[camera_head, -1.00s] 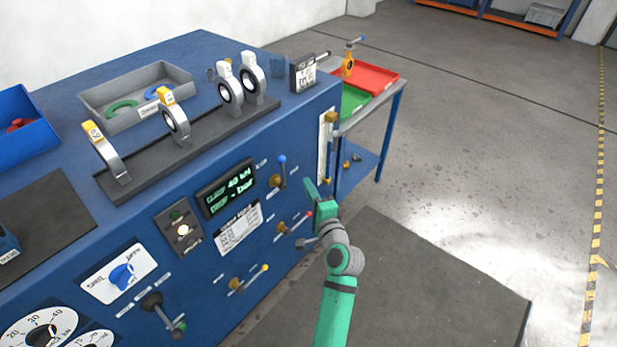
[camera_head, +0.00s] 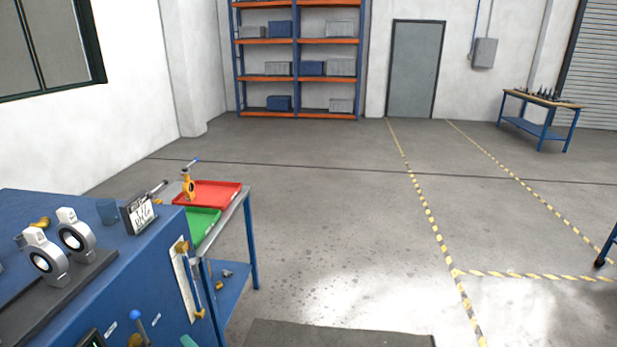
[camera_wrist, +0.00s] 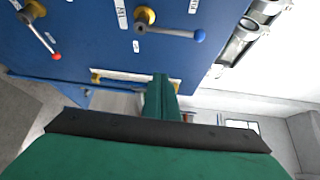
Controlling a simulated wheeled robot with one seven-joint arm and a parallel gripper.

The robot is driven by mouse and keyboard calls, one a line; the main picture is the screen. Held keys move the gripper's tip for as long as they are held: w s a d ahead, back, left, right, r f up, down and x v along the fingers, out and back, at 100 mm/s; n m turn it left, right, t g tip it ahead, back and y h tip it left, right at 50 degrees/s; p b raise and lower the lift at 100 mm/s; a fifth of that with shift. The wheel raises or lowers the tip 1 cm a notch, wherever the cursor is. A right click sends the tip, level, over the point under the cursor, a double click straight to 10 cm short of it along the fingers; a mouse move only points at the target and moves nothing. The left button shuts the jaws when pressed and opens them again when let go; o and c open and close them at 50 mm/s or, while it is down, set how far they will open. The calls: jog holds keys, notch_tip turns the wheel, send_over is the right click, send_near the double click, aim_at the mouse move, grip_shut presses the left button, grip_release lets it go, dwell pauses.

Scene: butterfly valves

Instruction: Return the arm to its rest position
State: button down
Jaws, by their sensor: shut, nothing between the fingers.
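My gripper (camera_wrist: 161,90) shows in the wrist view as green fingers closed together, with nothing between them. It points toward the blue bench front (camera_wrist: 90,30) and looks apart from it, though the exact gap cannot be told. In the head view only a small green tip of my arm (camera_head: 188,341) shows at the bottom edge, beside the bench. The rest of the arm is out of that view.
Levers with a red tip (camera_wrist: 57,56) and a blue tip (camera_wrist: 200,36) stick out from the bench front. Ring-shaped valves (camera_head: 75,238) stand on the bench. A side table with a red tray (camera_head: 217,192) and green tray (camera_head: 203,222) adjoins it. Floor to the right is open.

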jog(key=s+d+f+t+h, duration=0.1)
jog(key=s+d+f+h, duration=0.3)
jog(key=d, duration=0.3)
jog(key=s+d+f+t+h, duration=0.1)
jog(key=s+d+f+h, duration=0.1)
jog(key=s+d+f, duration=0.4)
jog(key=s+d+f+t+h, duration=0.2)
jog(key=s+d+f+h, duration=0.15)
jog(key=d, duration=0.35)
jog(key=s+d+r+n+h, duration=0.1)
jog(key=s+d+r+n, duration=0.1)
jog(key=s, duration=0.5)
jog(key=s+d+r+n+h, duration=0.2)
jog(key=s+d+r+n, duration=0.1)
jog(key=s+d, duration=0.4)
jog(key=s+d+r+n+h, duration=0.1)
jog(key=s+d+r+n, duration=0.2)
jog(key=s, duration=0.6)
jog(key=shift+d+r+t, duration=0.3)
jog(key=shift+d, duration=0.45)
